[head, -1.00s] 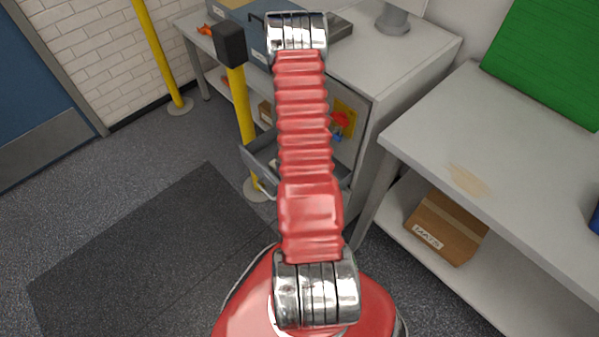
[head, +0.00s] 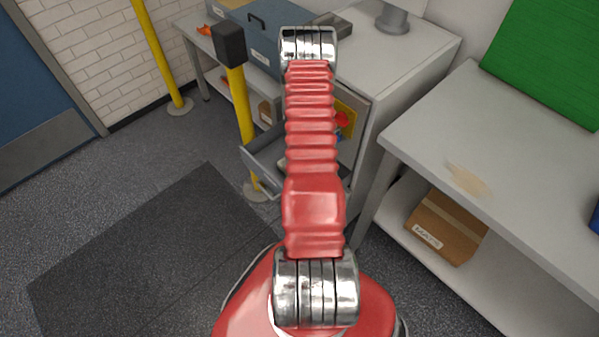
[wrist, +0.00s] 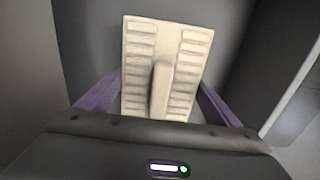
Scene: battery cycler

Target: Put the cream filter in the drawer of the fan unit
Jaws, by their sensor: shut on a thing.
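The cream filter (wrist: 167,65) is a slotted rectangular plate with a raised rib down its middle, in the wrist view. My gripper (wrist: 160,92) is shut on it, with a purple finger at each side. Dark grey surfaces, which may be the drawer's inside, lie behind the filter; I cannot tell whether it touches them. In the head view the grey drawer (head: 262,160) stands pulled out low on the front of the fan unit (head: 368,105). My arm covers much of the drawer and hides the gripper and filter there.
A yellow post with a black top (head: 236,80) stands just left of the drawer. A blue-grey case (head: 258,38) lies on the bench behind. A grey table (head: 470,135) with a cardboard box (head: 447,228) below is at right.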

